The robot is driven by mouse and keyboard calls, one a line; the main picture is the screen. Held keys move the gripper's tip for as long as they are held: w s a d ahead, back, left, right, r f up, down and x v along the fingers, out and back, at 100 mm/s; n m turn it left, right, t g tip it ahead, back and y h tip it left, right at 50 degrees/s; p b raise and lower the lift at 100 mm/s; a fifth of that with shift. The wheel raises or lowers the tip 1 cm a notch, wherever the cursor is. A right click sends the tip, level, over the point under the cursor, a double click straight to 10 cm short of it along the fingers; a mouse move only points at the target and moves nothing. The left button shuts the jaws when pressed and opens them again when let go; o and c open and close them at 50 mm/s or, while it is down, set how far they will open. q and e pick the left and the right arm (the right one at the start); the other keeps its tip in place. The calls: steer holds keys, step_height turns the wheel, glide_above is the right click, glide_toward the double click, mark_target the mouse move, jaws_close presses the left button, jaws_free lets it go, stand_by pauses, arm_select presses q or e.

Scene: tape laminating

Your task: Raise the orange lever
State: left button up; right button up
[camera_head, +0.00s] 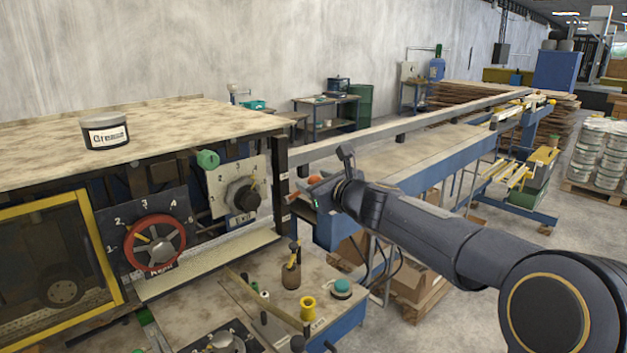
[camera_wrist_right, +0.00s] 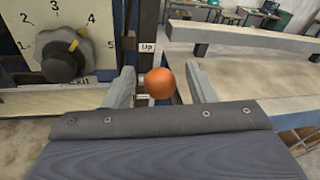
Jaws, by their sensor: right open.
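The orange lever's round knob (camera_wrist_right: 159,83) shows in the right wrist view between the two fingers of my right gripper, with a gap on both sides. An "Up" label is on the post behind it. In the head view a small part of the orange knob (camera_head: 315,181) shows at the corner of the machine. My right gripper (camera_head: 322,173) is open there, its fingers either side of the knob. Most of the lever's shaft is hidden. My left gripper is in neither view.
The machine carries a black numbered dial (camera_head: 243,195) and a red handwheel (camera_head: 155,243). A Grease can (camera_head: 106,131) stands on its top. A control bench (camera_head: 270,300) with a yellow knob and green button is in front. A long rail (camera_head: 400,125) runs behind my gripper.

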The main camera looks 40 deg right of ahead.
steer(key=s, duration=0.6)
steer(key=shift+s+a+r, duration=0.25)
steer(key=shift+a+r, duration=0.15)
steer(key=shift+r, duration=0.05)
